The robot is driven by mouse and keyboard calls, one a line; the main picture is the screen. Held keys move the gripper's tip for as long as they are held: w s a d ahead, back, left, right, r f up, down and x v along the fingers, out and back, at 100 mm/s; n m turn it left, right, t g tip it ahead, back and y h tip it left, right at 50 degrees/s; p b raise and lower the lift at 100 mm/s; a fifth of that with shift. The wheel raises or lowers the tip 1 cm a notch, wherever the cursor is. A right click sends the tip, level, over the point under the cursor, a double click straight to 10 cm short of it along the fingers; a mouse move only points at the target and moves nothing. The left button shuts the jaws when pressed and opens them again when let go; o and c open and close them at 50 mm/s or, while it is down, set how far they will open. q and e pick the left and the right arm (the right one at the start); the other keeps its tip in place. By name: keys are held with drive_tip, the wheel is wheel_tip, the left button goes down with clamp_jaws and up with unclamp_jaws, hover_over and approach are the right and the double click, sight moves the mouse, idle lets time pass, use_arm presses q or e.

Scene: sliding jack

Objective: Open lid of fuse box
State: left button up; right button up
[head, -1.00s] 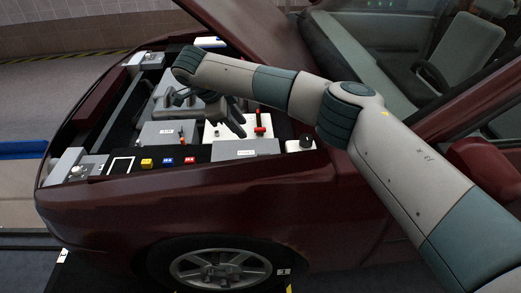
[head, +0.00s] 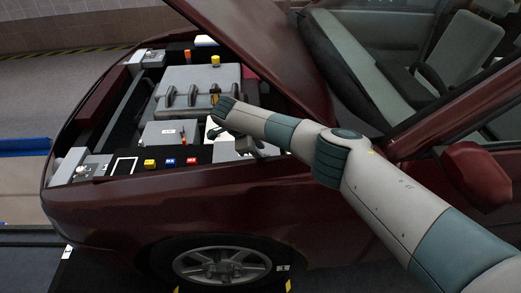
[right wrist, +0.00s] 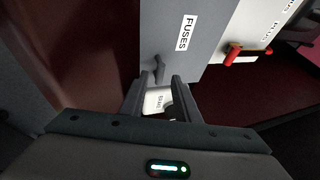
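The fuse box's grey lid (right wrist: 205,60) carries a FUSES label in the right wrist view. A small grey handle (right wrist: 160,70) stands at its near edge. In the head view, the pale box top (head: 225,153) beneath my right gripper is probably the fuse box; its label is hidden there. My right gripper (head: 234,143) is over it. In the right wrist view, its two fingers (right wrist: 157,85) are apart, with the handle between or just beyond the tips; I cannot tell if they touch it. The lid looks closed. My left gripper is in no view.
A grey engine cover (head: 195,88) lies behind. A grey box (head: 165,134) and yellow, blue and red caps (head: 170,162) are to the left. In the wrist view, a red handle (right wrist: 240,54) sits on a white box beside the lid. The raised hood (head: 265,50) slopes above.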

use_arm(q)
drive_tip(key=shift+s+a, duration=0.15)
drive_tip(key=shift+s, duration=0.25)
use_arm(e)
drive_tip(key=shift+w+d+f, duration=0.2)
drive_tip(key=shift+f, duration=0.35)
drive_tip(key=shift+c, duration=0.2)
clamp_jaws()
